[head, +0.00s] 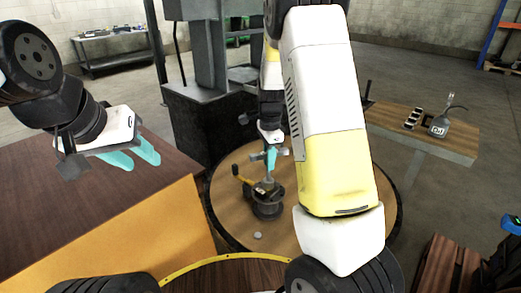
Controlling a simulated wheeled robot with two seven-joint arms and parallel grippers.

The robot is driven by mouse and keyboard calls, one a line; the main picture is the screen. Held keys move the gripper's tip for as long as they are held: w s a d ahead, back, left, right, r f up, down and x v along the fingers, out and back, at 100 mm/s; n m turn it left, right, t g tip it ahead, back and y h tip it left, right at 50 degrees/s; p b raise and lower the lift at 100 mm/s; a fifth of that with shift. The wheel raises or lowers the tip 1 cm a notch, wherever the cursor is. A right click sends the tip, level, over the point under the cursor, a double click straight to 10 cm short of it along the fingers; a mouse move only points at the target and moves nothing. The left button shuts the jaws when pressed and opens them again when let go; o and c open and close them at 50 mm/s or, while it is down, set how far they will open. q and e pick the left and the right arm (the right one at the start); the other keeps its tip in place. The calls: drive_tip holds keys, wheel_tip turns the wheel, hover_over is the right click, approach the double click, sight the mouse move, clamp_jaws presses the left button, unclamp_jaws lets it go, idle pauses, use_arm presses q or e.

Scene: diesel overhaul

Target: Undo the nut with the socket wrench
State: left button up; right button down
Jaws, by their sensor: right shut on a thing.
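My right gripper (271,156) is in the middle of the head view, above the round wooden table. It is shut on the socket wrench (283,152), a grey tool whose crosspiece shows beside the cyan fingers. Below it stands a dark round machine part (267,207) with a yellow-handled piece at its left. The wrench's lower end points down toward the top of this part; whether it sits on the nut is too small to tell, and the nut cannot be made out. My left gripper (135,158) is open and empty over the brown table at left.
The round wooden table (225,185) carries a small grey disc (258,236) near its front. The brown table (120,205) is at left. A dark machine column (195,120) stands behind. A wooden bench (455,142) with a grey flask-like item (438,127) is at right.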

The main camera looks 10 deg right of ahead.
drive_tip(key=n, duration=0.4)
drive_tip(key=shift+r, duration=0.1)
drive_tip(key=n, duration=0.5)
drive_tip(key=shift+n, duration=0.4)
drive_tip(key=n, duration=0.8)
drive_tip(key=shift+n, duration=0.3)
drive_tip(key=c, duration=1.9)
unclamp_jaws()
drive_tip(key=shift+c, duration=0.2)
clamp_jaws()
drive_tip(key=shift+r, duration=0.15)
drive_tip(key=shift+r, duration=1.65)
